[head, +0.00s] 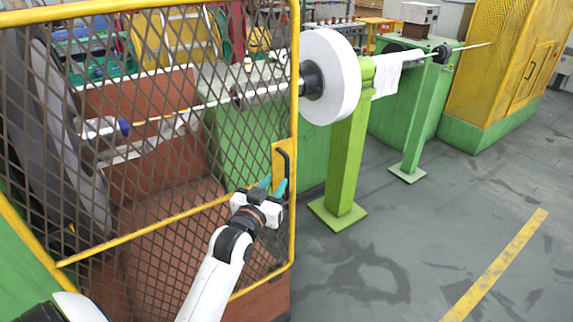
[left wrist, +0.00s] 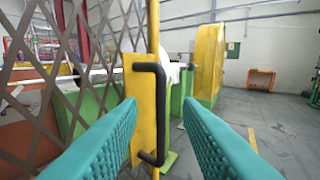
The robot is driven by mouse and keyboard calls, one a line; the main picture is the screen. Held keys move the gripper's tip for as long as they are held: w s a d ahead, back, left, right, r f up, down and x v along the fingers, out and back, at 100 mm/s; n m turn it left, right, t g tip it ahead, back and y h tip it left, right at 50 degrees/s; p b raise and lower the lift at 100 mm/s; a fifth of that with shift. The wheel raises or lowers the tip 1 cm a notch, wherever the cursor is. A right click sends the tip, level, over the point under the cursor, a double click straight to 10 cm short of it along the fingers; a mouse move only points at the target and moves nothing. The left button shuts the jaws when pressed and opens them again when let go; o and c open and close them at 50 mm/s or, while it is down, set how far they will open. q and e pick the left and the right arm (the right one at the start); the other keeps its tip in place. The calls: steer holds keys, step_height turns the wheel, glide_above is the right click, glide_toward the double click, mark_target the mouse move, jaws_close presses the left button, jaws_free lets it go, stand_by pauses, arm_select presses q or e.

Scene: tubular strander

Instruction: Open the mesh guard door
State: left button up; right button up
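The mesh guard door (head: 150,222) has a yellow frame and dark diamond mesh and fills the left of the head view. A black bar handle (head: 287,160) sits on a yellow plate at the door's right edge. My left gripper (head: 273,185), with teal fingers, is close in front of the handle. In the left wrist view the fingers are apart, and the upright handle (left wrist: 160,115) shows in the gap between them, near the tips. I cannot tell if either finger touches it. No clear gap shows along the door's right edge. My right gripper is out of view.
Behind the mesh are machine parts and a reddish-brown enclosure. Right of the door stand a white round disc (head: 333,77), a green post (head: 346,165) and a yellow mesh cabinet (head: 492,75). Grey floor with a yellow stripe (head: 497,264) is clear at lower right.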

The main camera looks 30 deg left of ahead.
mark_target(286, 168)
arm_select(q)
steer(key=w, duration=0.3)
steer(key=w+a+p, duration=0.1)
steer(key=w, duration=0.4)
steer(key=shift+w+a+f, duration=0.1)
steer(key=shift+w+a, duration=0.2)
jaws_close()
